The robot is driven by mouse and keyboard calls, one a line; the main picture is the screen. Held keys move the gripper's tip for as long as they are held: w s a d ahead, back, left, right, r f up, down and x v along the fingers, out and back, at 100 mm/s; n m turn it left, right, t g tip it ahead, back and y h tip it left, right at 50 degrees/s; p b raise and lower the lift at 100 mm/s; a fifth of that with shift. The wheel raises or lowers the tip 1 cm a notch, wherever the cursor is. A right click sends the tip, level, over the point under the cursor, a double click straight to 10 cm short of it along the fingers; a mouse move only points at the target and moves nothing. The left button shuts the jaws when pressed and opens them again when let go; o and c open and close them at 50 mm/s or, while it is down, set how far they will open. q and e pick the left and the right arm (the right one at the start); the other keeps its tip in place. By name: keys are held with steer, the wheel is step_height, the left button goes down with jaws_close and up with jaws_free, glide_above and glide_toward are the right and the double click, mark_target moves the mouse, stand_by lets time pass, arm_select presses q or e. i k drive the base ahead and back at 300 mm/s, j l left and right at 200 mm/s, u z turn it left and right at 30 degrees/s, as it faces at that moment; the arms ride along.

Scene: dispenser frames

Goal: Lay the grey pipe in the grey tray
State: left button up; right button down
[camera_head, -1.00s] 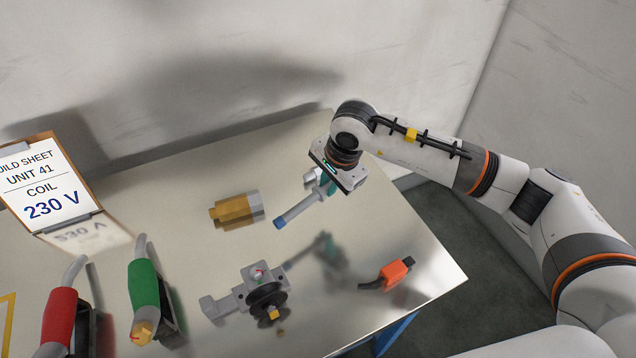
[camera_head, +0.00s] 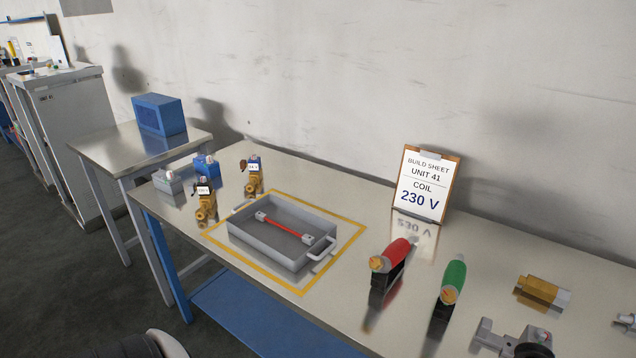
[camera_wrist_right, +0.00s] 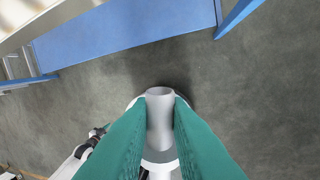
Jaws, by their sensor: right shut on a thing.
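The grey pipe (camera_wrist_right: 159,125) is clamped between the two teal fingers of my right gripper (camera_wrist_right: 160,108) in the right wrist view. Bare floor and a blue bench frame show behind it. The grey tray (camera_head: 268,254) sits inside a yellow outline on the bench in the head view. It has a handle on its right end. A red bar (camera_head: 284,228) with a light grey block at each end lies inside it. Neither gripper shows in the head view.
Several small valves with yellow bodies or blue and grey coils, such as one yellow valve (camera_head: 206,205), stand left of the tray. Right of it are a red-handled tool (camera_head: 398,255), a green-handled tool (camera_head: 453,283) and a brass cylinder (camera_head: 541,289). A build sheet (camera_head: 424,184) stands behind.

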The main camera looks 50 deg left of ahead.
mark_target(272, 241)
steer(key=j, duration=0.65)
steer(key=k+j+z, duration=0.1)
steer(key=j, duration=1.25)
steer(key=k+j, duration=0.15)
steer(key=j, duration=0.5)
steer(key=j+z, duration=0.1)
steer(key=j, duration=0.6)
steer(key=k+j, duration=0.15)
steer(key=j, duration=0.5)
steer(key=k+j+z, duration=0.1)
steer(key=j, duration=0.55)
steer(key=i+j, duration=0.1)
steer(key=i, duration=0.25)
